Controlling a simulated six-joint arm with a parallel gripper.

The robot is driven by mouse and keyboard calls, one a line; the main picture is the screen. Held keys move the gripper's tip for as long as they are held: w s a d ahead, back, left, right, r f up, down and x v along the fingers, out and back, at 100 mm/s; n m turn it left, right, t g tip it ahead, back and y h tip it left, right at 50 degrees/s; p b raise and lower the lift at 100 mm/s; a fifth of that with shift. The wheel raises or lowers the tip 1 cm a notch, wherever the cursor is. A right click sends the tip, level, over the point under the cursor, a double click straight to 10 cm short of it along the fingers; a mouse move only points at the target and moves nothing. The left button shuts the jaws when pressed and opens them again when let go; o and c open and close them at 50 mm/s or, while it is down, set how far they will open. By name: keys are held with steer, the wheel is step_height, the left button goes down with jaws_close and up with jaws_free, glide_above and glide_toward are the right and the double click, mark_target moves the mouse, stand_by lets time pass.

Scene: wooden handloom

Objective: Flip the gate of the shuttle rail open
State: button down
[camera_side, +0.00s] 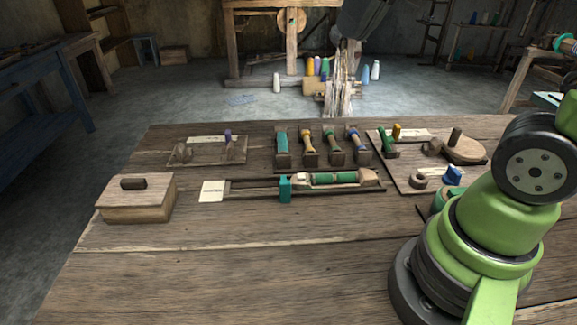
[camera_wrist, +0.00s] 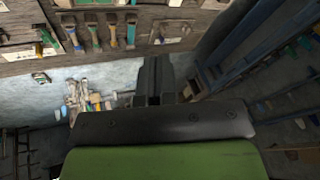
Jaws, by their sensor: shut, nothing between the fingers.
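The shuttle rail (camera_side: 255,192) is a long dark wooden track across the middle of the workbench. Its gate is a small teal upright block (camera_side: 285,189) standing at the rail, just left of the shuttle. The wooden shuttle (camera_side: 335,178), with a green spool, lies along the rail's right part. My gripper (camera_wrist: 157,72) shows in the wrist view, with its dark fingers together and nothing held. It is well away from the gate. In the side view my green arm stands at the right, and the fingers are not in that picture.
A lidded wooden box (camera_side: 135,198) sits left of the rail, with a white card (camera_side: 212,191) between. Another board with pegs (camera_side: 410,178) is at the right. The bench front is bare.

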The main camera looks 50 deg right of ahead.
steer(key=w+d+f+m+g, duration=0.1)
steer(key=w+d+f+g, duration=0.1)
steer(key=w, duration=0.5)
steer(key=w+d+f+m+g, duration=0.1)
steer(key=w+d+f+g, duration=0.2)
steer(key=w, duration=0.4)
steer(key=m+g+y, duration=0.2)
steer(key=m+g, duration=0.1)
glide_above(284, 182)
steer(key=w+d, duration=0.7)
steer(key=d, duration=0.1)
step_height(284, 182, down, 15)
steer(key=shift+s+d+f, duration=0.2)
steer(key=shift+f, duration=0.1)
steer(key=x, duration=1)
steer(key=shift+s+a, duration=0.1)
steer(key=shift+s, duration=0.1)
steer(key=shift+s+a, duration=1.15)
